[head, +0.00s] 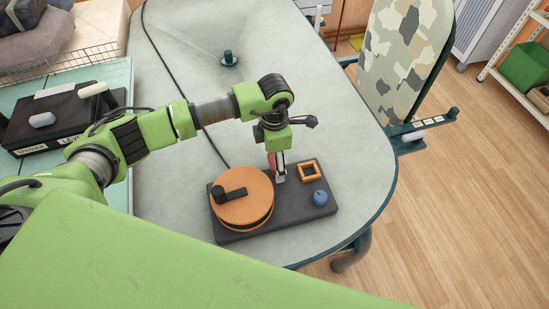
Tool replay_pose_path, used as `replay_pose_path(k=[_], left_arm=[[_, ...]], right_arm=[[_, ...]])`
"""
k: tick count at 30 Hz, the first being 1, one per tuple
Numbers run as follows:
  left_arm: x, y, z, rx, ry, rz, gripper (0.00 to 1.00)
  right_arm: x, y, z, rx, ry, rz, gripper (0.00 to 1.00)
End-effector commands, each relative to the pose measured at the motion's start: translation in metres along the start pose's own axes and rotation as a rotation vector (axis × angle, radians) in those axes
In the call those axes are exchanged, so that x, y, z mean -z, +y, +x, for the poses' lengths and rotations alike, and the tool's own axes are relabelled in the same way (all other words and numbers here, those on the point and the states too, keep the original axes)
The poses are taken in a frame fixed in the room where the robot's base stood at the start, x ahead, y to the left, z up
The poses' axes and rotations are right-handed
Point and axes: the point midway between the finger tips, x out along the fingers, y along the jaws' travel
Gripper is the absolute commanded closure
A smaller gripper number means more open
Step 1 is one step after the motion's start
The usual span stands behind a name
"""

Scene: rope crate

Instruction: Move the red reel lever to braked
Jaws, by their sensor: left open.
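A dark base plate (290,213) lies on the grey table and carries an orange reel (257,208) with a black handle on top. A small red part (272,161), which looks like the red lever, stands upright behind and right of the reel. My left gripper (279,167) points down from above at this red part, with its fingers right beside or around it. The gripper is open; whether it touches the lever cannot be told. The fingers hide part of the lever, and its position marks are not readable. My right gripper is not in view.
An orange square frame (309,163) and a blue knob (320,198) sit on the base plate's right part. A black cable (170,65) crosses the grey table (345,130). A black panel (60,108) lies at the left.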

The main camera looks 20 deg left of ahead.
Motion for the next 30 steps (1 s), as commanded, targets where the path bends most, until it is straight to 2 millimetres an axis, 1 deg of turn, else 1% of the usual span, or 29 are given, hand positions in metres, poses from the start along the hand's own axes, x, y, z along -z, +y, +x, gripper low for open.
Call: replay_pose_path(k=[1, 4, 5, 6, 8, 9, 20, 26, 30], left_arm=[[0.0000, -0.0001, 0.0002, 0.000, 0.000, 0.000, 0.31], [0.0001, 0.0000, 0.0002, 0.000, 0.000, 0.000, 0.31], [0.0001, 0.0000, 0.0001, 0.000, 0.000, 0.000, 0.33], [0.0001, 0.0000, 0.0001, 0.000, 0.000, 0.000, 0.44], [0.0001, 0.0000, 0.0000, 0.000, 0.000, 0.000, 0.59], [0.0002, 0.0000, 0.0000, 0.000, 0.001, 0.000, 0.69], [0.0011, 0.0001, 0.0004, 0.000, 0.001, -0.031, 0.69], [0.0037, 0.0004, 0.0012, 0.000, 0.002, -0.127, 0.69], [0.0060, -0.0004, 0.0014, -0.001, 0.002, -0.235, 0.69]], right_arm=[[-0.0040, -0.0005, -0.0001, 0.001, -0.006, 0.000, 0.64], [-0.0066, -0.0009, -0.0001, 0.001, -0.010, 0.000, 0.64], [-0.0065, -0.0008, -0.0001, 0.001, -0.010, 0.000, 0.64], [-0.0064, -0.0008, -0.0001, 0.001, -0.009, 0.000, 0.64], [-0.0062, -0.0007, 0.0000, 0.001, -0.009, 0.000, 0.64], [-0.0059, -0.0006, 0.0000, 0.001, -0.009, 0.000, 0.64], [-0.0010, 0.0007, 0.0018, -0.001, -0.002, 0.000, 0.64], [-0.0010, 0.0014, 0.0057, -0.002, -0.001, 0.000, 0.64], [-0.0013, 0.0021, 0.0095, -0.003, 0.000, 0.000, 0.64]])
